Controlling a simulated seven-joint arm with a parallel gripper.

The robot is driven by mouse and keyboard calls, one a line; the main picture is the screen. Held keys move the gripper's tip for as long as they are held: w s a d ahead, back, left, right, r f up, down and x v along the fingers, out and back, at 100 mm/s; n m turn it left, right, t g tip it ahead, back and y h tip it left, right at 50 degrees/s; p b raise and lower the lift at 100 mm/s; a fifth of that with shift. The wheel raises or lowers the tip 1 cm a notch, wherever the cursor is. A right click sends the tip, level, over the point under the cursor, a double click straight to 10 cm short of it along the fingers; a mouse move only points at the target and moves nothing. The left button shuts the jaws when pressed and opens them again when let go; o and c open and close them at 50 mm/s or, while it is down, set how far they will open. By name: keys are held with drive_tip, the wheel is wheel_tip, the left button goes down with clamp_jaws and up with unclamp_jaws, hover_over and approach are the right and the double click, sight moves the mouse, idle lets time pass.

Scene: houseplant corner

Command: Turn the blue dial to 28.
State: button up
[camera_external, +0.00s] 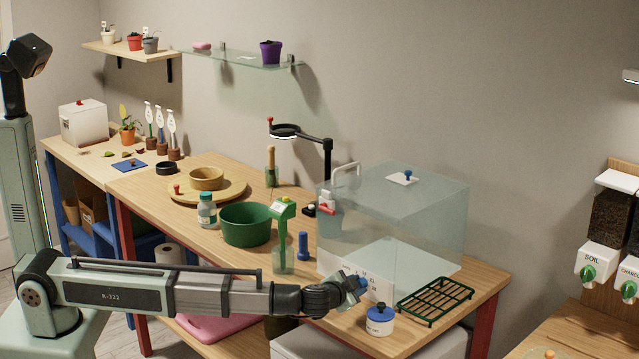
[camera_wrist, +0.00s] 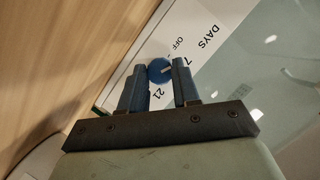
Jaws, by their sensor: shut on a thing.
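The blue dial (camera_wrist: 159,71) sits on a white panel with the words DAYS and OFF and the numbers 7 and 21 in the wrist view. A short pale mark shows on the right part of the dial's face; I cannot tell which number it points at, and 28 is not readable. My gripper (camera_wrist: 158,68) is shut on the dial, with one blue-grey finger on each side. In the external view my gripper (camera_external: 354,288) is at the white panel (camera_external: 380,286) on the front of the clear case, and the dial is hard to make out there.
The clear case (camera_external: 425,220) stands on the wooden table. A green-topped bottle (camera_external: 283,240) and blue cylinder (camera_external: 303,246) stand behind my arm.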

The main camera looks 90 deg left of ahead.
drive_tip(key=m+g+y, duration=0.1)
drive_tip(key=m+y, duration=0.1)
drive_tip(key=m, duration=0.2)
drive_tip(key=shift+w+f, duration=0.1)
drive_tip(key=shift+f, duration=0.05)
drive_tip(key=shift+m, duration=0.3)
idle(0.5)
drive_tip(key=o, duration=1)
drive_tip(key=shift+o, duration=0.2)
drive_tip(key=shift+d, duration=0.2)
drive_tip(key=v, duration=1.3)
drive_tip(key=shift+d+f, duration=0.15)
drive_tip(key=shift+d, duration=0.1)
